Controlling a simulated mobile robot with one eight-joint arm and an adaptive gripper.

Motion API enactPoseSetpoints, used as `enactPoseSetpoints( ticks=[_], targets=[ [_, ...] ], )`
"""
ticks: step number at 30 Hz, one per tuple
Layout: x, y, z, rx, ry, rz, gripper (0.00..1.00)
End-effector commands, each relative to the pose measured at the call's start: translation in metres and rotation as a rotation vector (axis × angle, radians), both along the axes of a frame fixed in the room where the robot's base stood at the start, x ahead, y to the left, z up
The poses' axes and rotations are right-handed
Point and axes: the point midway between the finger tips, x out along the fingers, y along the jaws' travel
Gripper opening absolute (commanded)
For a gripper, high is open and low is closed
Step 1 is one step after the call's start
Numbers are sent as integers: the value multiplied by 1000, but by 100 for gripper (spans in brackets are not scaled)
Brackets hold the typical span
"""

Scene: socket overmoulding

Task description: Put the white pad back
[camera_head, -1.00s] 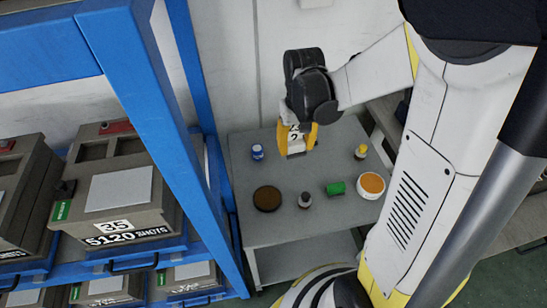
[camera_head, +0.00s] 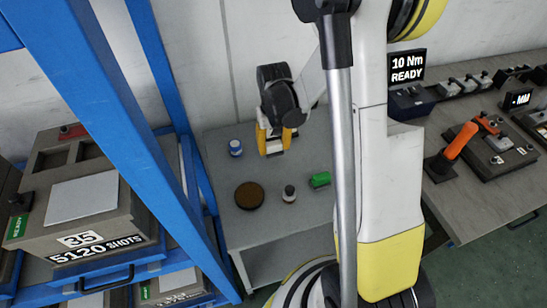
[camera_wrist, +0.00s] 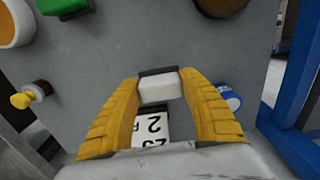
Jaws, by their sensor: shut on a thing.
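The white pad (camera_wrist: 158,88) is a small pale block with a dark strip along its far edge. In the wrist view it sits between the yellow fingertips of my gripper (camera_wrist: 160,80), which is shut on it. In the head view my gripper (camera_head: 272,150) is over the back part of the grey table (camera_head: 270,236), right of a blue-and-white jar (camera_head: 236,148). A white label with black figures (camera_wrist: 150,128), including a 2, shows between the fingers below the pad; I cannot tell what it is fixed to. The gap between pad and table cannot be judged.
A brown disc (camera_head: 249,196), a dark bottle (camera_head: 289,193) and a green piece (camera_head: 320,179) stand forward on the table. An orange-topped tub (camera_wrist: 15,22) and yellow-capped bottle (camera_wrist: 30,95) show in the wrist view. A blue rack (camera_head: 110,100) borders the left; a workbench (camera_head: 480,195) is right.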

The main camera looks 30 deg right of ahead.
Motion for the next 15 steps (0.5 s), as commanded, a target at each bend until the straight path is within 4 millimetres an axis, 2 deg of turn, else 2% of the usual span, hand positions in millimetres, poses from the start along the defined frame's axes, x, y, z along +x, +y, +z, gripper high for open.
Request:
enactPoseSetpoints(
  ticks=[4,9,15],
  targets=[
    [2,0,-12,0,0,0,16],
    [2,0,-39,0,1,0,16],
    [1,0,-41,0,1,0,16]
  ],
)
